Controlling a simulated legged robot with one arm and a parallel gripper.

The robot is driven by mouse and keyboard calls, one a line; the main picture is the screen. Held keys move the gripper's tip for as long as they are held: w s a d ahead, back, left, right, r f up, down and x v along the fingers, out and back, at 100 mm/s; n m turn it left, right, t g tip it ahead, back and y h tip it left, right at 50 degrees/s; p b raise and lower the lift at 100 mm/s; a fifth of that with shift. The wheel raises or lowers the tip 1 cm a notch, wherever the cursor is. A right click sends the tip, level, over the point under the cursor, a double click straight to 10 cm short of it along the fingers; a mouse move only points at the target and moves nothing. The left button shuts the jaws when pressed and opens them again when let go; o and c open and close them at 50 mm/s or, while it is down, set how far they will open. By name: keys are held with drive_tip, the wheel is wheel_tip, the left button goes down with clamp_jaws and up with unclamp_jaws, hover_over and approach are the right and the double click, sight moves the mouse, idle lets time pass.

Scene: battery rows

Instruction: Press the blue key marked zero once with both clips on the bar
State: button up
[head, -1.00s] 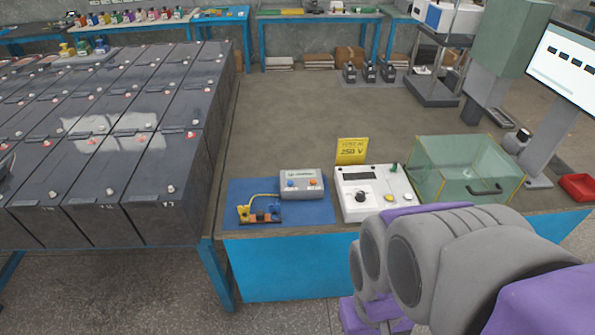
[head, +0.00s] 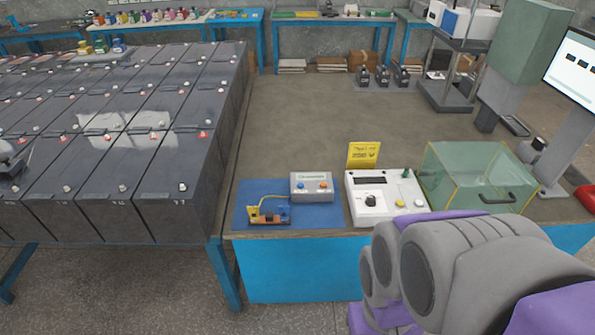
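A small grey box (head: 311,187) lies on a blue mat (head: 330,215) at the bench's front left. It has a blue key (head: 299,185) on its left and an orange key (head: 323,185) on its right; the marks on the keys are too small to read. In front of it, on the mat, is a copper-coloured bar (head: 268,220) with a yellow clip (head: 253,213) at its left end and a dark piece at its right. I cannot tell whether both clips grip the bar. My arm crosses the lower right; my gripper is out of view.
Rows of dark batteries (head: 110,150) fill the left. The bench's middle is clear.

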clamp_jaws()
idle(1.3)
